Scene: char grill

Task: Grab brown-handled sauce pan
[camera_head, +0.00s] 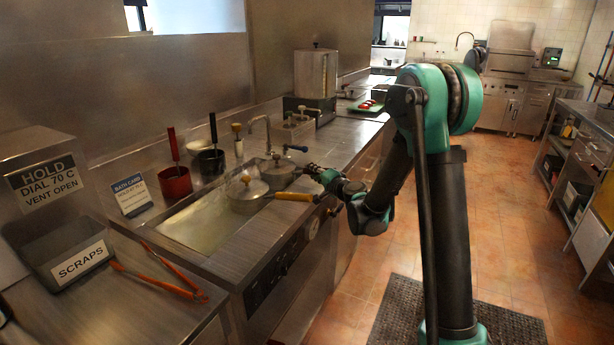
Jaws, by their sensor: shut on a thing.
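Two lidded metal pans sit close together at the sunken basin in the steel counter. The front pan (246,194) has a round lid knob and a yellow-tan handle (295,197) pointing right. The rear pan (278,172) is behind it to the right, with a lid knob of its own. My gripper (312,171) is at the right of the rear pan, above the counter's front edge, and looks shut on that pan's handle. The fingers hide most of the grip, so the handle's brown colour cannot be made out.
A tap (262,130) stands behind the pans. A red pot (175,183) and a black pot (211,162) stand at the back left. Orange tongs (160,278) lie near the scraps bin (75,245). The tiled floor at right is mostly free.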

